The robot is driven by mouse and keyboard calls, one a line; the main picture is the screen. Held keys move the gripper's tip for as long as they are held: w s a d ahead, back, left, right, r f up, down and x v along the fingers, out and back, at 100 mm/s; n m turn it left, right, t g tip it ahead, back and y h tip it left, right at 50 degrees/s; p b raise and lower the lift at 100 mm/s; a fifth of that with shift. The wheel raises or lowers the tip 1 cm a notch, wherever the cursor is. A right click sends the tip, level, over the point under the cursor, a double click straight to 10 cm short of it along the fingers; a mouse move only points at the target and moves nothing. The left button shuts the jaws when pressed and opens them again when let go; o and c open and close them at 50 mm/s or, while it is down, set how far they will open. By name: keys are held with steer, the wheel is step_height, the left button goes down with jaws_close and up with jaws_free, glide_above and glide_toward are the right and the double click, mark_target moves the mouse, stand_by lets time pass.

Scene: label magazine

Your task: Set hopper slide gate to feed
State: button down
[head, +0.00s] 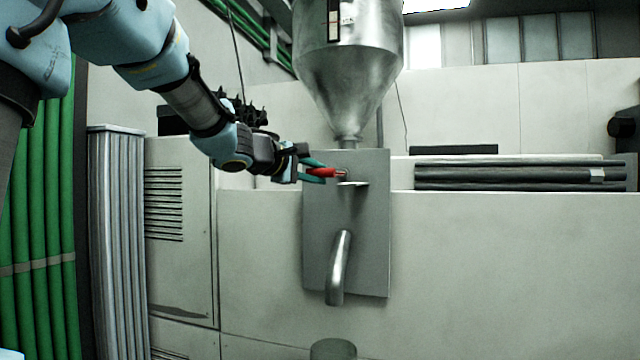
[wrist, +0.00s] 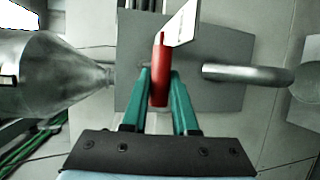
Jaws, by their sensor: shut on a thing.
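The hopper (head: 348,60) is a metal cone above a grey mounting plate (head: 365,240); it also shows at the left of the wrist view (wrist: 60,75). A slide gate (head: 353,184) shows as a thin pale plate under the hopper's neck, and in the wrist view (wrist: 181,25). Its red handle (head: 323,172) points toward me. My gripper (head: 312,172) has its green fingers on either side of the red handle, shut on it. In the wrist view the handle (wrist: 160,75) stands between the fingertips (wrist: 160,78). The slot behind the gate is hidden.
A bent metal spout (head: 338,268) comes out of the plate below the gate, above a round grey container (head: 333,348). A louvred cabinet (head: 180,230) stands left. Dark bars (head: 500,176) lie on the ledge at right.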

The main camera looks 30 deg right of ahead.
steer(key=shift+f, duration=0.2)
steer(key=c, duration=0.7)
jaws_free()
steer(key=shift+s+r, duration=0.1)
steer(key=shift+r, duration=0.05)
steer(key=b+v, duration=0.2)
steer(key=v, duration=0.9)
